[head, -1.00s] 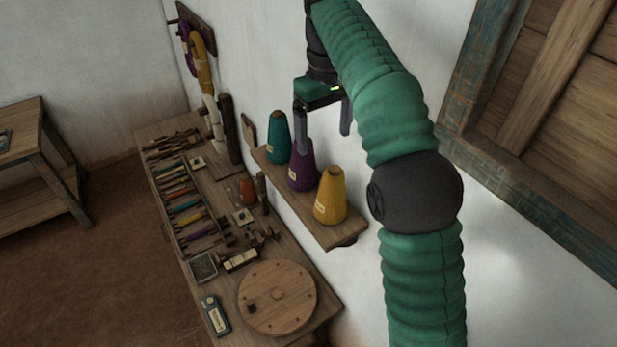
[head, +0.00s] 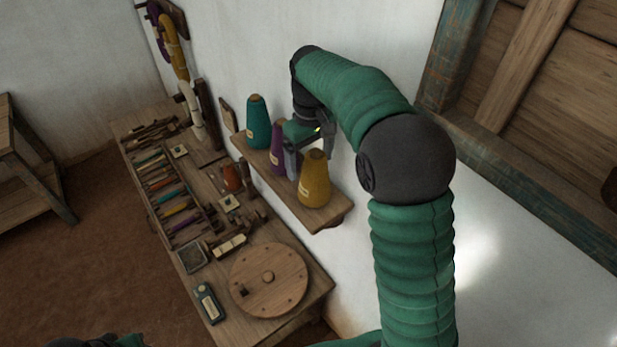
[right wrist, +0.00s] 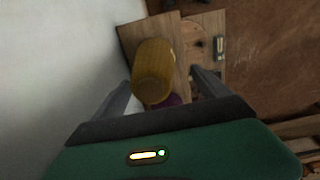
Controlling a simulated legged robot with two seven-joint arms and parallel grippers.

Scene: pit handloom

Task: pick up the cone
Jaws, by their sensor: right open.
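Three thread cones stand upright on a small wall shelf: a teal cone (head: 257,124), a purple cone (head: 277,150) and a yellow cone (head: 315,184). My right gripper (head: 309,163) is open and empty above the shelf, beside the purple cone and at the upper part of the yellow one. Its near finger partly hides the purple cone. In the right wrist view, the yellow cone (right wrist: 153,70) shows between the two open fingers, and a bit of the purple cone (right wrist: 172,101) shows nearer the palm. I cannot tell whether a finger touches a cone. My left gripper is out of view.
The shelf (head: 322,216) is narrow and fixed to the white wall. Below it, a workbench (head: 219,327) holds tools, a round wooden disc (head: 268,280) and a small orange object (head: 232,178). A wooden window frame (head: 470,115) stands to the right.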

